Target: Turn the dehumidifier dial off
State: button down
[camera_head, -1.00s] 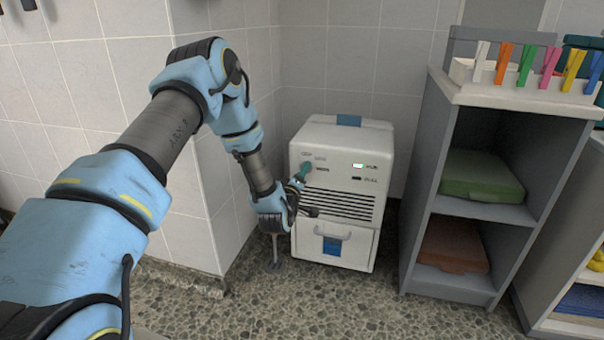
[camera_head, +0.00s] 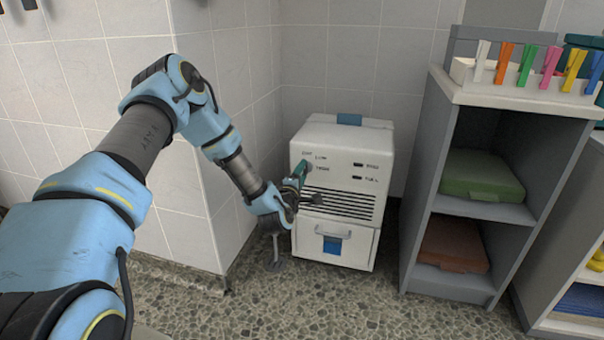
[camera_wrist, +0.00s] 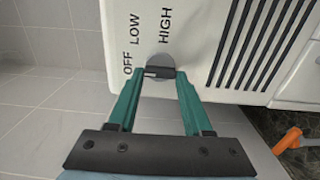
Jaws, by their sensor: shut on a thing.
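The dehumidifier (camera_head: 336,190) is a white box with a slatted vent, standing in the corner. Its round grey dial (camera_wrist: 158,62) shows in the wrist view, with the labels OFF, LOW and HIGH around it. The dial's dark bar (camera_wrist: 160,72) lies roughly level in that picture, its left end toward OFF. My gripper (camera_wrist: 159,75) has its teal fingertips shut on the bar from both sides. In the head view my gripper (camera_head: 302,170) is at the panel's upper left and partly covers the dial. The two small panel lights (camera_head: 358,164) look dark.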

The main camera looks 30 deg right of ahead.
dwell(0.3)
jog(key=shift+c, duration=1.6)
grip_release()
jog(key=p+v, duration=0.2)
jog(key=v, duration=0.8)
jog(key=shift+s+a, duration=0.3)
